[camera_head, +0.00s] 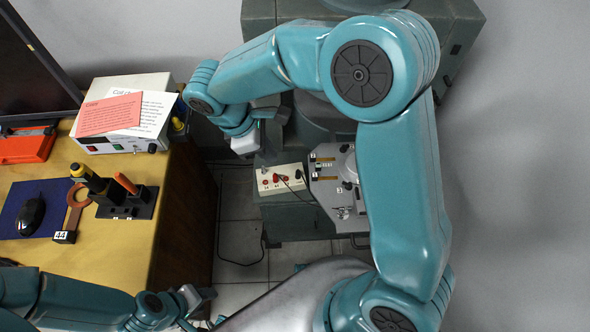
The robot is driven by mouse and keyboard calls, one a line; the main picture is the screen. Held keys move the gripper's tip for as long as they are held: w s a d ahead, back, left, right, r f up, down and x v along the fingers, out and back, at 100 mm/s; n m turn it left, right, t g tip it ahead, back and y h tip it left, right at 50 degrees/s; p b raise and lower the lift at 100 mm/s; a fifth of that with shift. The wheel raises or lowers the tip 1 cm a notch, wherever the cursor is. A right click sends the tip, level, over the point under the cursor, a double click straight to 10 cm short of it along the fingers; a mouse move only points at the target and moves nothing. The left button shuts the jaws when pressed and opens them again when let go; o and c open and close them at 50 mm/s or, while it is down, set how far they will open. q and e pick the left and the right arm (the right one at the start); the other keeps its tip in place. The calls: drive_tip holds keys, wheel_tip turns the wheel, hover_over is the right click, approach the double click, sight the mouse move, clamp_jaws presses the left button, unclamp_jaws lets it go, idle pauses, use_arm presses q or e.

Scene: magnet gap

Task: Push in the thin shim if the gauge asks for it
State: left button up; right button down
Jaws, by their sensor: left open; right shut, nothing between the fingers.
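A grey panel (325,190) on the floor-standing machine carries brown strips (326,178) with small number tags; I cannot tell which, if any, is the thin shim. A small marked plate (326,160) sits near the panel's top; its reading is too small to make out. Part of the panel is hidden behind my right arm. My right gripper (267,150) is shut and empty, above the back of a white terminal box. My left gripper (203,302) is open and empty at the bottom, just right of the wooden bench, far from the panel.
The white terminal box (281,180) has red knobs and black leads. The wooden bench (105,245) at left holds a black stand (128,205), a copper ring tool (75,197) tagged 44, a mouse (31,214) and a paper-topped instrument (125,135). Floor tiles (240,240) show between.

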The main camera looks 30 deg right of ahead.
sight(315, 177)
drive_tip(key=s+d+f, duration=0.3)
drive_tip(key=d+f, duration=0.3)
drive_tip(key=f, duration=0.3)
drive_tip(key=shift+s+d, duration=0.3)
drive_tip(key=shift+s, duration=0.1)
